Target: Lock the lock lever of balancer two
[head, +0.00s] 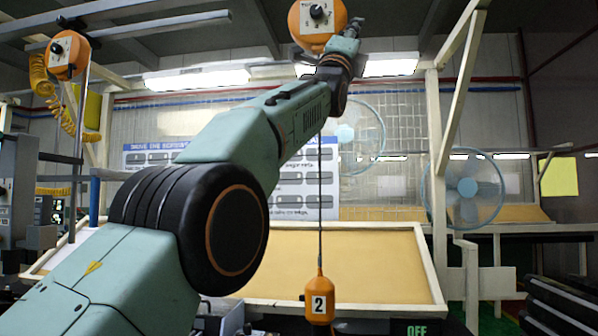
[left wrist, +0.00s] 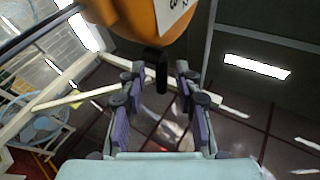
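Balancer two (head: 303,38) is an orange round housing overhead, with a dark knob on a white plate facing me. Its cable hangs to an orange block (head: 319,289) marked 2. My left gripper (head: 354,27) is raised at the right side of the housing. In the left wrist view the orange housing (left wrist: 135,18) fills the top, and a black lever (left wrist: 162,75) sticks down from it. The left gripper (left wrist: 160,86) is open, its two fingers on either side of the lever with visible gaps. My right gripper is not in view.
Another orange balancer (head: 78,59) with a yellow coiled hose (head: 42,85) hangs at the upper left. A tan tilted panel (head: 380,255) with a pale frame stands below. Fans (head: 467,190) and wooden posts (head: 436,170) are behind. Ceiling beams run overhead.

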